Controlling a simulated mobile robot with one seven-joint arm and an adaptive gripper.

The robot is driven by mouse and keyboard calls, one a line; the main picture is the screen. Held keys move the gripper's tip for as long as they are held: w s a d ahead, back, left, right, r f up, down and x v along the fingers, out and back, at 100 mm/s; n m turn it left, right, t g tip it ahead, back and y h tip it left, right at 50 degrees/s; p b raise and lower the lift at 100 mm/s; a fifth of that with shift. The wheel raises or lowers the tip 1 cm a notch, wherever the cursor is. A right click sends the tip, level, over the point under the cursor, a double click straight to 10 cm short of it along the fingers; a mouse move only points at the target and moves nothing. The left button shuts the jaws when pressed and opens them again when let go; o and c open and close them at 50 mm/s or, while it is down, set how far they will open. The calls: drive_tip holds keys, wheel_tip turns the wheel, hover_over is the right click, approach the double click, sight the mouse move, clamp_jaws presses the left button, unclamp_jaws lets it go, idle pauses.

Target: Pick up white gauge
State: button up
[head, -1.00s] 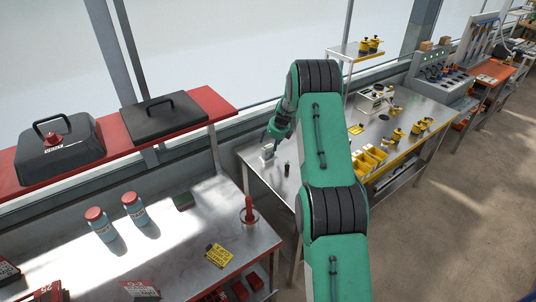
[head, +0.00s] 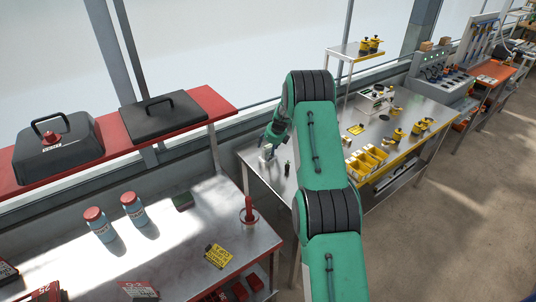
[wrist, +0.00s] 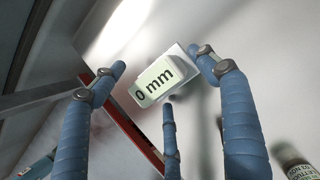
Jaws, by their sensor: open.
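The white gauge (wrist: 182,58) has a pale green display reading "0 mm" and lies between my fingers in the wrist view. In the head view the gauge (head: 266,153) is a small pale block near the left end of the metal table, partly covered by my gripper (head: 270,145). My gripper (wrist: 160,72) is open. Its blue fingers spread to the left, right and below the gauge in the wrist view, and I cannot tell whether any of them touches it.
A small dark bottle (head: 288,167) stands right of the gauge; it also shows in the wrist view (wrist: 294,162). Yellow bins (head: 364,161) and yellow-and-black items lie further right. The left bench (head: 185,240) holds two blue bottles and a red spindle.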

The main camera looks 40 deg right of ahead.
sight(268, 146)
drive_tip(key=shift+c, duration=0.2)
drive_tip(key=c, duration=1.7)
drive_tip(key=shift+s+a+f, duration=0.1)
drive_tip(key=shift+c, duration=0.2)
drive_tip(key=shift+r, duration=0.55)
clamp_jaws()
wheel_tip(268, 146, up, 3)
drive_tip(key=shift+f+p, duration=0.1)
drive_tip(key=shift+p, duration=0.4)
drive_tip(key=s+a, duration=0.3)
drive_tip(key=s, duration=0.4)
drive_tip(key=s+a+r+p, duration=0.1)
drive_tip(key=s+a, duration=0.3)
drive_tip(key=s, duration=0.3)
drive_tip(key=shift+r, duration=0.2)
